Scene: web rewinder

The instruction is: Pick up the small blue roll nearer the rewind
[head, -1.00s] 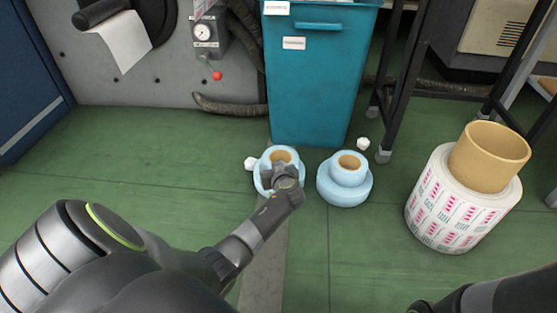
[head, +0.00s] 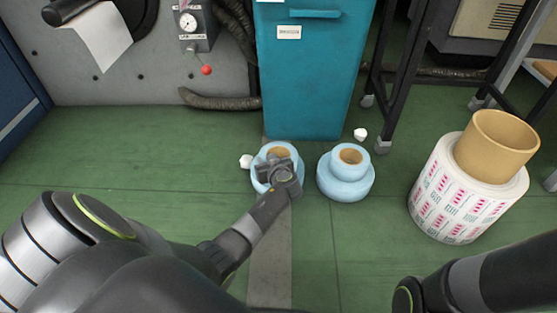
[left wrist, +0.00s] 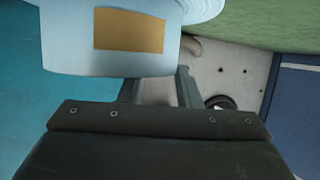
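Two light blue stepped rolls with brown cores stand on the green floor. The left one (head: 265,168) is nearer the grey machine panel, and the other (head: 346,175) stands apart to its right. My left gripper (head: 277,170) is over the near side of the left roll and hides part of it. In the left wrist view the roll (left wrist: 60,45), with a brown patch, fills the upper left. The gripper's fingers (left wrist: 157,88) are apart there, and the roll covers the left fingertip. Contact cannot be told. My right gripper is out of view.
A teal bin (head: 313,75) stands behind the rolls. A large printed roll (head: 460,200) with a brown core (head: 497,146) stands at right. Small white pieces (head: 246,161) lie by the rolls. A dark hose (head: 220,101) runs along the panel (head: 130,85).

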